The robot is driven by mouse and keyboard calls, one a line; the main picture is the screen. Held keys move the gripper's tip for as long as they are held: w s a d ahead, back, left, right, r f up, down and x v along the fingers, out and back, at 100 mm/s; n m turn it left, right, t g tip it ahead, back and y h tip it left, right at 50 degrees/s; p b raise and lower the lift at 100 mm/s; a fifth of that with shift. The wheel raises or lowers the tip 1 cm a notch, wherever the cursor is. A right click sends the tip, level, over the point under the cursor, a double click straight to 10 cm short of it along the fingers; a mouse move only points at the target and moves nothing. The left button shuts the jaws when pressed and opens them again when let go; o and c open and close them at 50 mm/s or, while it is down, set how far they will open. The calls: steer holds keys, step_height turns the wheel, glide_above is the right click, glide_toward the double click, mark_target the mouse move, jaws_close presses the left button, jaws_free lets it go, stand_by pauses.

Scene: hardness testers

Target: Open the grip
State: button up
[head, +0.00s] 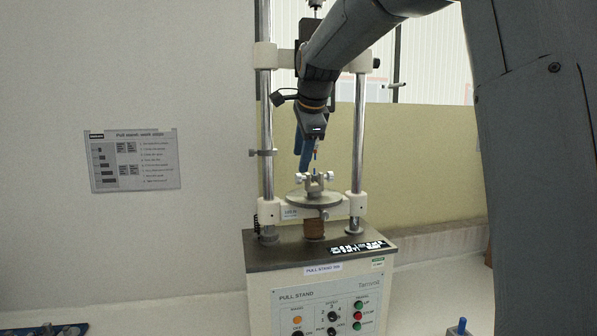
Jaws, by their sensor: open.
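My gripper (306,160) hangs from my dark grey arm, with blue fingers pointing down. It is open, just above a small metal grip (315,184) with pale side knobs. The grip sits on the round metal plate (314,199) of the pull stand (325,290). A small blue piece (315,172) shows upright at the top of the grip. A thin orange-tipped part shows just above it. It is too small to tell whether my fingers touch anything or whether the grip's jaws are open.
Two steel columns (358,150) flank the grip closely. The stand's front panel has knobs and coloured buttons (357,312). A notice (133,160) hangs on the left wall. A blue-topped item (461,327) stands at the bottom right. My arm link fills the right.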

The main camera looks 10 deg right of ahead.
mark_target(297, 175)
steer(key=p+x, duration=0.3)
steer(key=x, duration=0.4)
steer(key=shift+w+f, duration=0.2)
steer(key=shift+w, duration=0.05)
steer(key=c, duration=1)
